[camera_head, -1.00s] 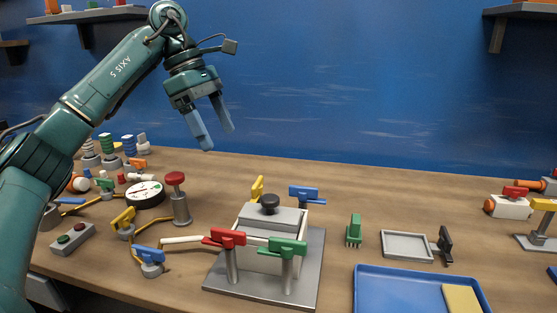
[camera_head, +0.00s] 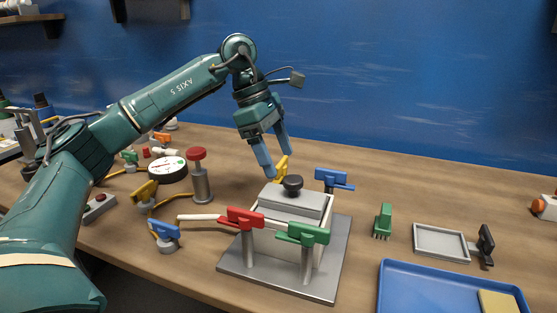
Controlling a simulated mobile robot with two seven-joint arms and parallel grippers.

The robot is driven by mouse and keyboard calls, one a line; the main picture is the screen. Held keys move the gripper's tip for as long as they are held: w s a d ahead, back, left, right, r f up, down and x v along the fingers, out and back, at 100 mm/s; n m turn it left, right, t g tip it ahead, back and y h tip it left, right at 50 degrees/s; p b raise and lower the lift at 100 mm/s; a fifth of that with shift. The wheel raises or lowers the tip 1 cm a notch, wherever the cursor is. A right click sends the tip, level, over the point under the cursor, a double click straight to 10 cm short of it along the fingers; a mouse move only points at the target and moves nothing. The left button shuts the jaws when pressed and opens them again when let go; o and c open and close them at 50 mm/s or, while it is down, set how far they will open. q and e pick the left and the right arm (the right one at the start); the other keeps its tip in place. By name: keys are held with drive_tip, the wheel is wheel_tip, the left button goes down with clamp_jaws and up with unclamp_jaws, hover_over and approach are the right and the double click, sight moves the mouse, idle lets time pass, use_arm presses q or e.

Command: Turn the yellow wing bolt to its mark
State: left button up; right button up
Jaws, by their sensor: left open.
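The yellow wing bolt (camera_head: 281,171) stands at the back left corner of the grey lidded box, partly hidden behind my left finger. My left gripper (camera_head: 277,160) points down, open and empty, with its fingertips beside and around the bolt's top in the picture. I cannot tell whether it touches the bolt. The box lid (camera_head: 290,203) has a black knob (camera_head: 292,186). Red (camera_head: 243,219), green (camera_head: 303,234) and blue (camera_head: 333,179) wing bolts stand at its other corners. The mark for the yellow bolt cannot be made out. My right gripper is not in view.
The box stands on a grey metal plate (camera_head: 240,262). A red-topped post (camera_head: 198,178), a round dial (camera_head: 168,170) and yellow and blue valves are to the left. A green brush-like piece (camera_head: 383,220), a grey frame (camera_head: 440,241) and a blue tray (camera_head: 420,288) are to the right.

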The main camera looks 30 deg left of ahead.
use_arm(q)
drive_tip(key=shift+d+f, duration=0.2)
drive_tip(key=shift+f, duration=0.3)
drive_tip(key=c, duration=1)
